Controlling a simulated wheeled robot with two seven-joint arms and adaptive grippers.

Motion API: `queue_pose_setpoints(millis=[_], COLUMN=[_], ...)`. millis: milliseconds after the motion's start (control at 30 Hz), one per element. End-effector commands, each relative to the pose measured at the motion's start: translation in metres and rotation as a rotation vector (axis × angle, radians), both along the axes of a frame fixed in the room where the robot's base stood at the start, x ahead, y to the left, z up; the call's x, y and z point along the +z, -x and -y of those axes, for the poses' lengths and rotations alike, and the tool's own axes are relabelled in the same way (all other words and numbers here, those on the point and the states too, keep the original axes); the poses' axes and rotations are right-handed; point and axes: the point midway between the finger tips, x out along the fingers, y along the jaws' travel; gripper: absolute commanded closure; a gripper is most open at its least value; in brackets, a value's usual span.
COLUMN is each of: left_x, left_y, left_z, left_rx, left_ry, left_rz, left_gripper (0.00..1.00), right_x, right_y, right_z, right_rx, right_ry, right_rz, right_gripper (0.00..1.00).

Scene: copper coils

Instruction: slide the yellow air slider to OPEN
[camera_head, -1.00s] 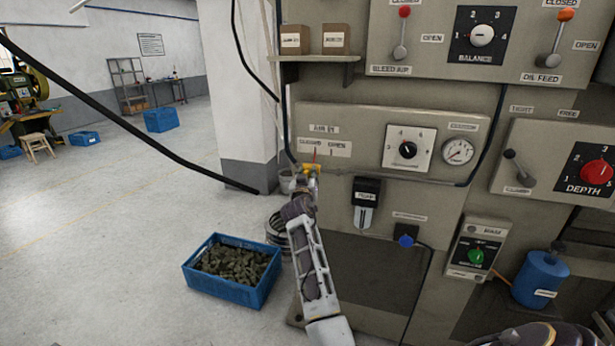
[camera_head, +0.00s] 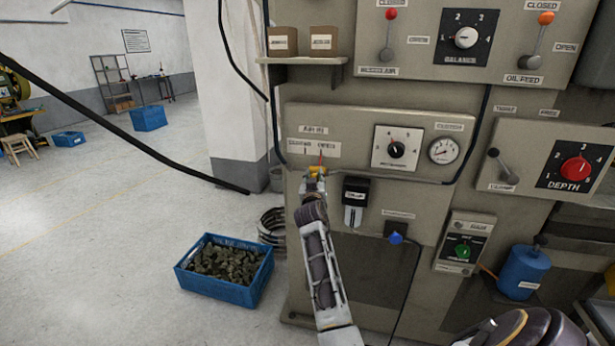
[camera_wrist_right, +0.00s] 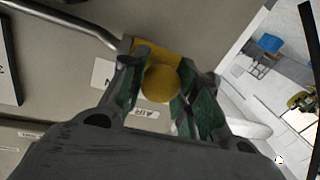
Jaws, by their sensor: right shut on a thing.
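The yellow air slider (camera_head: 317,169) is on the beige machine panel, under the AIR IN plate (camera_head: 314,143) with its CLOSED and OPEN labels. The red pointer above the slider stands under the OPEN label, near its left part. My right gripper (camera_head: 315,178) is at the slider, shut on it. In the right wrist view the slider's round yellow knob (camera_wrist_right: 160,84) sits between the two fingers (camera_wrist_right: 164,62). The fingers hide part of the slider in the head view. My left gripper is not in view.
A grey pipe (camera_head: 410,182) runs along the panel just right of the slider. A dial (camera_head: 396,150) and a gauge (camera_head: 445,150) are further right. A black filter (camera_head: 355,195) hangs below. A blue crate (camera_head: 222,287) stands on the floor at left.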

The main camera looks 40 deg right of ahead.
Motion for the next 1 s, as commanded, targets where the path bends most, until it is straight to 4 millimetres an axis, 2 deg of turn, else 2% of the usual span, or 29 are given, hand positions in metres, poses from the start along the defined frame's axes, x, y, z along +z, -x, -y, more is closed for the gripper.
queue_pose_setpoints(millis=[300,333,500,1000], left_x=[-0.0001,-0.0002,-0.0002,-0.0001], left_y=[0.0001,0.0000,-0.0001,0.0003], left_z=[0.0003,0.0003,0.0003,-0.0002], left_rx=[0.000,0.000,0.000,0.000], left_ry=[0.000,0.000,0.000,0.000], left_rz=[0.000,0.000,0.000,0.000], left_gripper=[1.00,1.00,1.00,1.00], right_x=[-0.0012,-0.0013,-0.0010,0.0061], right_y=[0.0029,0.0030,0.0026,0.0018], right_z=[0.0036,0.0037,0.0033,0.0024], right_rx=[-0.005,-0.005,-0.005,-0.003], right_ry=[0.001,0.001,0.001,0.002], right_rz=[-0.002,-0.002,-0.001,0.002], right_gripper=[1.00,0.67,0.46,0.46])
